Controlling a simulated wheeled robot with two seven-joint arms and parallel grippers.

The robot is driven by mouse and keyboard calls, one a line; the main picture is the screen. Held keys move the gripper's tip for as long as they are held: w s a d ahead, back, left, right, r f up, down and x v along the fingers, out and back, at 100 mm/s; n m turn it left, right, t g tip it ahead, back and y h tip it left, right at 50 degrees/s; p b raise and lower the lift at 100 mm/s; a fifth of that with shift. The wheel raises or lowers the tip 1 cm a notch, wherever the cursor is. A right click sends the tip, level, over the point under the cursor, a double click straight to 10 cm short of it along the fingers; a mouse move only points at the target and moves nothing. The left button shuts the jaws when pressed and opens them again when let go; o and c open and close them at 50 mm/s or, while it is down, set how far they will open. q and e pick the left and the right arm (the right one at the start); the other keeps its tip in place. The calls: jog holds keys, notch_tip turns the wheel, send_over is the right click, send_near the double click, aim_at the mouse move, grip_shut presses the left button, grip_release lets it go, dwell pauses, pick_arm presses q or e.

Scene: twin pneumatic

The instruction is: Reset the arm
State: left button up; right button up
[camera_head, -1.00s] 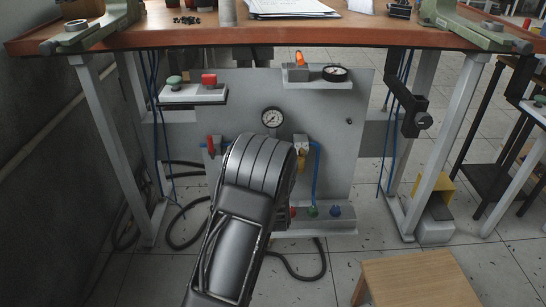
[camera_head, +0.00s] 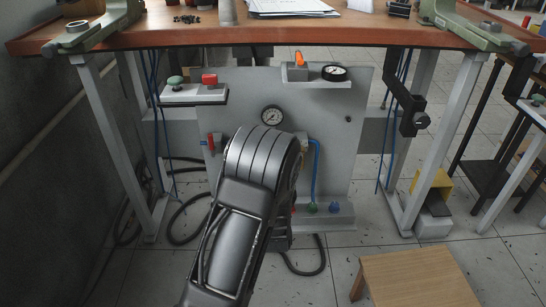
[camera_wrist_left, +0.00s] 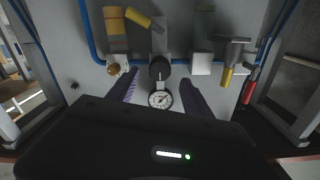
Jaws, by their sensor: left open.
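One dark arm of mine (camera_head: 237,215) rises from the bottom centre in the head view and covers the middle of a grey pneumatic panel (camera_head: 237,95). Its gripper is hidden behind the arm there. In the left wrist view my left gripper (camera_wrist_left: 163,90) is open, with two dark fingers apart and nothing held between them. A round white pressure gauge (camera_wrist_left: 160,99) shows between the fingers, with a black round part (camera_wrist_left: 159,67) above it. I cannot tell how far the fingers are from the panel. My right gripper is not in view.
A wooden-topped bench (camera_head: 270,38) stands above the panel. Green and red buttons sit on a left shelf (camera_head: 193,95). Blue tubes (camera_head: 315,172) and a yellow valve part (camera_wrist_left: 115,20) are close by. A wooden stool (camera_head: 418,280) stands front right.

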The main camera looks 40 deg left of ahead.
pick_arm(q)
jog(key=shift+s+d, duration=0.35)
jog(key=shift+s, duration=0.1)
